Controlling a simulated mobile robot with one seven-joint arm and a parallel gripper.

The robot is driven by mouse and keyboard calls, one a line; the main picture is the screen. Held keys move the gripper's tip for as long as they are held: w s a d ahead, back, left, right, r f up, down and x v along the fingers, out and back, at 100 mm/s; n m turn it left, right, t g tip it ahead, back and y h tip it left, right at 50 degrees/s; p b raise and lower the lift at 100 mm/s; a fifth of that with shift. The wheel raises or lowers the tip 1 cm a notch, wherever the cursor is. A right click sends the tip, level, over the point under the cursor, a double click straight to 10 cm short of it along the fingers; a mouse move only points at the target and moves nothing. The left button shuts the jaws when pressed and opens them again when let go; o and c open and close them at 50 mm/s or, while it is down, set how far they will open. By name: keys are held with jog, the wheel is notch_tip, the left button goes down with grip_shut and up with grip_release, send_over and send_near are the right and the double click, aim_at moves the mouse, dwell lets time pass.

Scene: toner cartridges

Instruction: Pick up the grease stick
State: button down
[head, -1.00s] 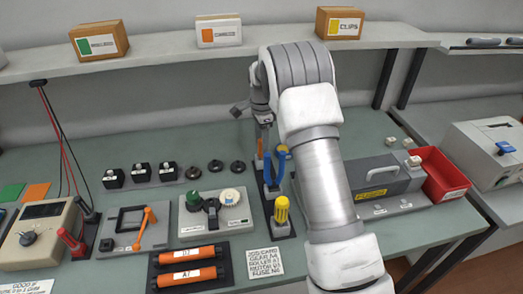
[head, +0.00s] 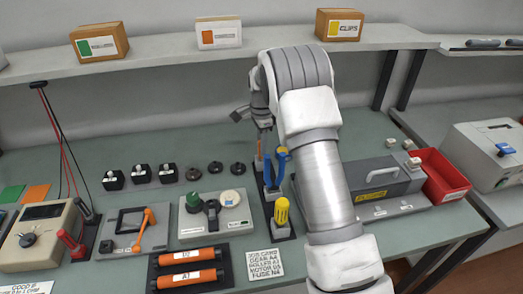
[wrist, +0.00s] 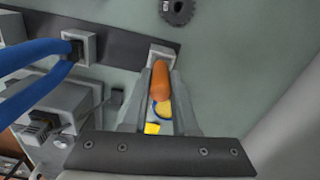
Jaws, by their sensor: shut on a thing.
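The grease stick, an orange rounded stick (wrist: 160,80), stands between the two fingers of my gripper (wrist: 160,95) in the wrist view. My gripper is shut on it. A pale socket block (wrist: 161,54) on the dark rack lies just beyond its end; I cannot tell whether the stick is still seated there. In the head view my gripper (head: 262,124) points down at the far end of the dark tool rack (head: 268,207). Only a thin strip of orange shows under it; my arm hides part of the area.
Blue-handled pliers (head: 274,168) stand close to my gripper, and a yellow-handled tool (head: 282,211) stands nearer. A grey machine with a handle (head: 377,178) and a red bin (head: 440,174) are to the right. A shelf (head: 180,51) runs above the bench.

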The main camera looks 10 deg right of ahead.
jog(key=shift+r, duration=0.15)
jog(key=shift+r, duration=0.35)
notch_tip(320, 180, up, 4)
jog(key=shift+d+f, duration=0.1)
jog(key=shift+f, duration=0.1)
jog(key=s+d+r, duration=0.6)
jog(key=s+d, duration=0.1)
jog(key=d, duration=0.2)
jog(key=shift+s+r, duration=0.2)
jog(key=shift+w+a, duration=0.1)
jog(key=shift+w, duration=0.05)
